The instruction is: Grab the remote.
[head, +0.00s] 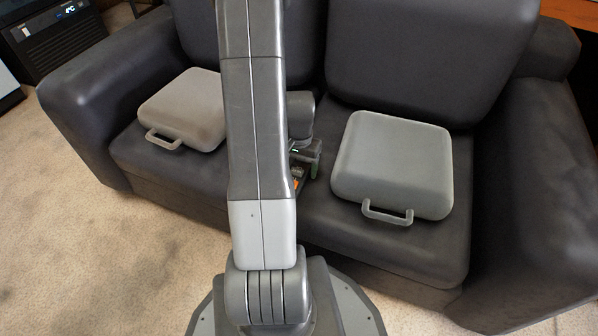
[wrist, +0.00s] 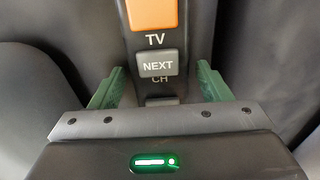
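The remote (wrist: 157,42) is dark, with an orange button, the label TV and a grey NEXT CH button. It fills the upper middle of the wrist view, and its near end is hidden behind my gripper's body. My gripper (wrist: 161,80) has green fingers, one on each side of the remote, with what looks like a narrow gap at each side. In the head view, a small orange patch of the remote (head: 297,184) shows on the sofa seat beside my arm, under my gripper (head: 306,163). My arm hides most of both there.
The dark sofa (head: 400,248) has high backrests and armrests. A grey case with a handle (head: 392,165) lies on the right of the seat, and another grey case (head: 186,108) lies on the left. A black appliance (head: 55,42) stands at the back left.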

